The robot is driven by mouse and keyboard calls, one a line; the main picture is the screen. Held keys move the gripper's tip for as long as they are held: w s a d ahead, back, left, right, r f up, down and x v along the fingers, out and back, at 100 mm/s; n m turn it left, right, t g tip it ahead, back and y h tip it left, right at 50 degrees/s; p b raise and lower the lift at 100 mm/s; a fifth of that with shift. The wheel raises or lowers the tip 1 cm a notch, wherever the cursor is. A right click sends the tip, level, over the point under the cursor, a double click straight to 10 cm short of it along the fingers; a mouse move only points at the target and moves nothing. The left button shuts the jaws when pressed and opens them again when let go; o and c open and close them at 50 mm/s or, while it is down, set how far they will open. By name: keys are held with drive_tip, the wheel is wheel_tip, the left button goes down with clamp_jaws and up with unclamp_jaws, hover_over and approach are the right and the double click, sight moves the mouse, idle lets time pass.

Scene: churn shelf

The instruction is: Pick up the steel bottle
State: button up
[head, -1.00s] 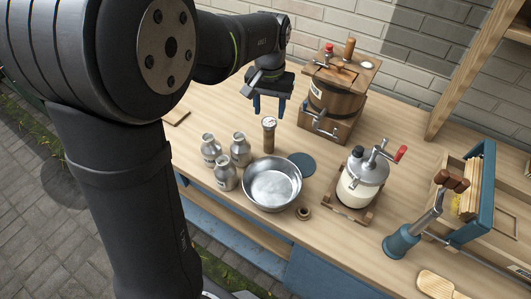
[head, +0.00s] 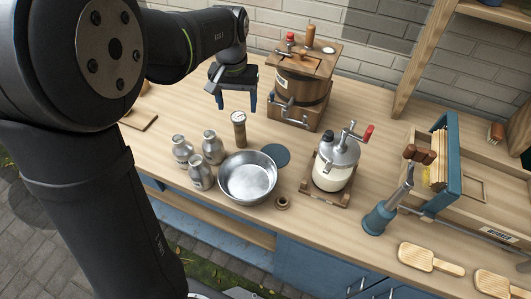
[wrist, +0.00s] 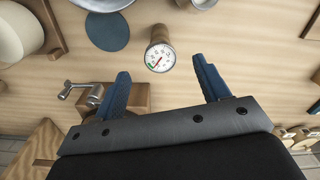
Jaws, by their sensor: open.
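Three steel bottles stand upright, close together, left of the steel bowl in the head view: a left one (head: 182,152), a front one (head: 201,173) and a right one (head: 212,147). They look alike, so I cannot tell which is meant. My gripper (head: 235,104) is open and empty, pointing down above the bench, behind the bottles and apart from them. In the wrist view my gripper (wrist: 161,67) has its two blue fingers spread wide, with nothing between them. A small silvery part at the top edge there may be a bottle.
A dial thermometer (head: 239,130) stands below my gripper, beside the bottles; its dial (wrist: 160,58) faces the wrist camera. The steel bowl (head: 248,198), a dark blue disc (head: 275,154), a white churn (head: 334,170) and a wooden barrel churn (head: 302,95) stand rightward. Bare bench lies left of the bottles.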

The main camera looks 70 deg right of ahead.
drive_tip(key=shift+o, duration=0.4)
drive_tip(key=w+a+r+m+h, duration=0.2)
drive_tip(key=w+a+r, duration=0.3)
drive_tip(key=a, duration=0.5)
approach(212, 144)
drive_tip(key=shift+m, duration=0.3)
drive_tip(key=f, duration=0.2)
drive_tip(key=d+f, duration=0.1)
drive_tip(key=f, duration=0.1)
drive_tip(key=d+f, duration=0.1)
drive_tip(key=f, duration=0.1)
drive_tip(key=shift+w+f, duration=0.15)
drive_tip(key=shift+w, duration=0.2)
drive_tip(key=shift+w+d+f, duration=0.1)
drive_tip(key=shift+d+f, duration=0.05)
drive_tip(key=shift+f, duration=0.75)
drive_tip(key=shift+w+d+f, duration=0.1)
drive_tip(key=shift+d+f, duration=0.1)
drive_tip(key=shift+f, duration=0.75)
drive_tip(key=shift+d+f, duration=0.15)
drive_tip(key=shift+f, duration=0.75)
drive_tip(key=shift+c, duration=0.5)
drive_tip(key=c, duration=1.1)
drive_tip(key=shift+c, duration=0.2)
